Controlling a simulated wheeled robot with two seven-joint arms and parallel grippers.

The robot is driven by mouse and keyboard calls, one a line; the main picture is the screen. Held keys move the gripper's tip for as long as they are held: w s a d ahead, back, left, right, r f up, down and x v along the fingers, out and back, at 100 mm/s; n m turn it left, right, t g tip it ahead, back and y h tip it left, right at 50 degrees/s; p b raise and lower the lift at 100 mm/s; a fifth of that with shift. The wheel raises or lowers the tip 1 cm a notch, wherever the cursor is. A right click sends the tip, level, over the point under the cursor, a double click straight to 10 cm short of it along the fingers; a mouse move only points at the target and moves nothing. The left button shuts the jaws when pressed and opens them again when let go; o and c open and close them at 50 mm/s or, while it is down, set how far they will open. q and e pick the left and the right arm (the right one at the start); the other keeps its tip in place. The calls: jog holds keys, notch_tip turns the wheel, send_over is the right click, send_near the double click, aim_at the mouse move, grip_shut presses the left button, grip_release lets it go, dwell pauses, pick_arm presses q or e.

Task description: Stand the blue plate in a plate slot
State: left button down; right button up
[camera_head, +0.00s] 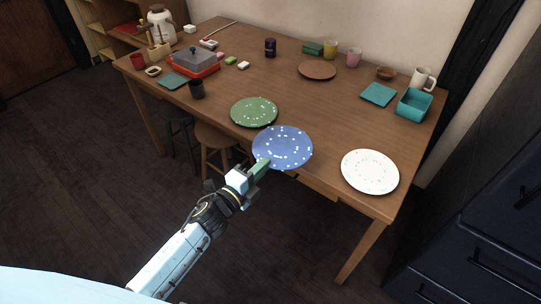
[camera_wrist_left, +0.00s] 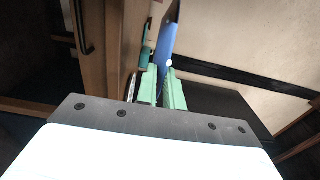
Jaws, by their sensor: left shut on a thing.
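The blue plate (camera_head: 283,147) with pale speckles is at the table's front edge in the head view. My left gripper (camera_head: 262,165) is shut on its near rim. In the left wrist view, the plate (camera_wrist_left: 168,42) shows nearly edge-on, beyond the green fingers of the gripper (camera_wrist_left: 161,82). I cannot tell whether the plate touches the table. I cannot make out a plate slot in either view. My right gripper is not in view.
On the wooden table (camera_head: 240,78), a green plate (camera_head: 254,111) lies left of the blue plate and a white plate (camera_head: 370,171) lies right. A brown plate (camera_head: 317,70), teal box (camera_head: 414,104) and mugs stand farther back. Stools (camera_head: 214,138) are at the front.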

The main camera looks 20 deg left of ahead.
pick_arm(q)
jog(key=s+a+r+p, duration=0.2)
jog(key=s, duration=0.3)
jog(key=shift+s+r+p, duration=0.15)
jog(key=shift+s+p, duration=0.15)
